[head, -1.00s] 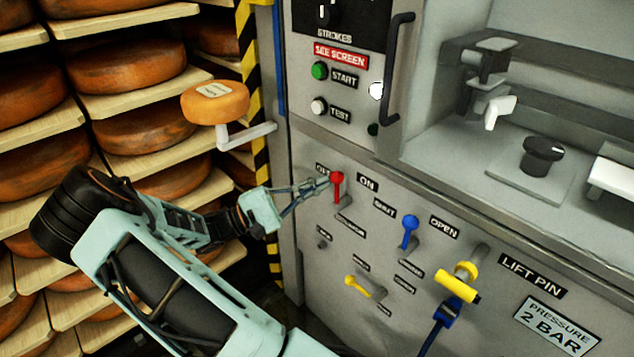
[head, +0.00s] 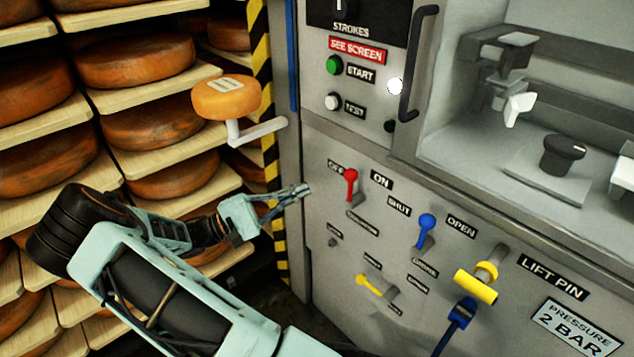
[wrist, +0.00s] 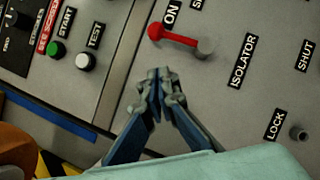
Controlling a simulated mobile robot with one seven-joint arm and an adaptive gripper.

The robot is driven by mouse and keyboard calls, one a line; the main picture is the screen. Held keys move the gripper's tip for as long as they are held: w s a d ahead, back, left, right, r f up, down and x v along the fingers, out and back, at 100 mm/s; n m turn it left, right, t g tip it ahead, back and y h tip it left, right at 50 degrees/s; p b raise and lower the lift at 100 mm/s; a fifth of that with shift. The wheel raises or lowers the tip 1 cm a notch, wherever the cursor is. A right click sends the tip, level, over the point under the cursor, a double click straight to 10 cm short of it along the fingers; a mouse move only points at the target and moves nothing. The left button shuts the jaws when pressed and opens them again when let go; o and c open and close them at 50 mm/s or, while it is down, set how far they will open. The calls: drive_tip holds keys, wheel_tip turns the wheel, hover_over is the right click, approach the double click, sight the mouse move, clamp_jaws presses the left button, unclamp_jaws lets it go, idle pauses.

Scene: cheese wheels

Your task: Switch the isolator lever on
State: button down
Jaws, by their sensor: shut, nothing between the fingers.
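The isolator lever (head: 351,186) has a red knob and sits on the grey machine panel. In the head view its knob points up, between the OFF label (head: 335,167) and the ON label (head: 381,180). In the wrist view the red lever (wrist: 173,36) lies beside the ON label (wrist: 171,13), with its grey pivot by the ISOLATOR label (wrist: 242,60). My gripper (head: 303,190) is left of the lever, apart from it, with its fingertips together and empty. The closed fingertips also show in the wrist view (wrist: 158,82), in front of the panel.
A blue lever (head: 426,226), a yellow lever (head: 370,286) and a yellow lift-pin handle (head: 476,284) are right of and below the isolator. START (head: 334,65) and TEST (head: 333,101) buttons are above. A cheese wheel (head: 226,97) on a bracket juts out at upper left.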

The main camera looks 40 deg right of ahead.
drive_tip(key=v, duration=0.5)
drive_tip(key=shift+a, duration=0.1)
drive_tip(key=shift+w, duration=0.1)
idle(0.3)
